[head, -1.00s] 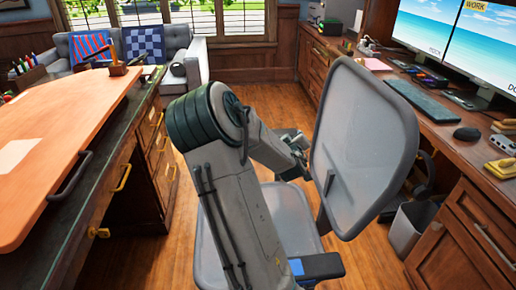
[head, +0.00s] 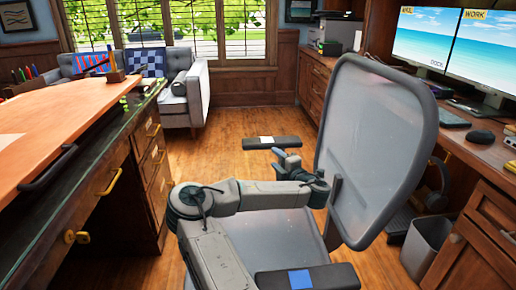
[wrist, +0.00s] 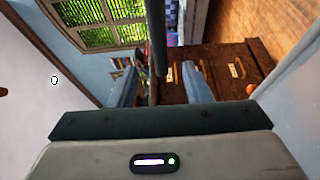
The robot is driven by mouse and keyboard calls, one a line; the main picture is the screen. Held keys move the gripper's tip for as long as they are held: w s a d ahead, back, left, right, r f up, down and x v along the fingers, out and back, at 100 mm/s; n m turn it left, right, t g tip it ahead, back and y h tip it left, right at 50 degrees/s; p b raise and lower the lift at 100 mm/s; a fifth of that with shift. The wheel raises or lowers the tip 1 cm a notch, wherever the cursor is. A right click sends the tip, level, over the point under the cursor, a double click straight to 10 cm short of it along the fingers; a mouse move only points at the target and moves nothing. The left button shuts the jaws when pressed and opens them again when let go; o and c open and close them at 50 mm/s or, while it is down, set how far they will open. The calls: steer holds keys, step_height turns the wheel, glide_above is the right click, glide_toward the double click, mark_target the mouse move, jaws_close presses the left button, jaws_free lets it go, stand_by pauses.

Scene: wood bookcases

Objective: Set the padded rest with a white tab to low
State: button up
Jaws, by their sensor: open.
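The padded rest with a white tab (head: 256,143) is the far armrest of the grey office chair (head: 372,150); its dark pad carries a small pale mark on top. My gripper (head: 280,154) is just on the near side of this pad in the head view, and I cannot tell there whether they touch. In the wrist view, my gripper (wrist: 163,72) is open with its two fingers apart. A dark bar (wrist: 158,38), seemingly the pad edge-on, reaches down between the fingertips. The rest's support post is hidden.
The chair's near armrest (head: 335,277) has a blue tab and lies beside my arm. The chair's mesh back stands right of my gripper. A desk with drawers (head: 150,170) is at left, a monitor desk (head: 480,150) at right. Floor beyond the chair is clear.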

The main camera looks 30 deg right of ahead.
mark_target(259, 144)
steer(key=w+b, duration=0.1)
steer(key=w, duration=0.3)
steer(key=w+b, duration=0.1)
steer(key=w, duration=0.2)
steer(key=w+b, duration=0.1)
steer(key=w, duration=0.3)
steer(key=shift+w+d, duration=0.35)
steer(key=shift+w+b, duration=0.3)
steer(key=shift+w, duration=0.45)
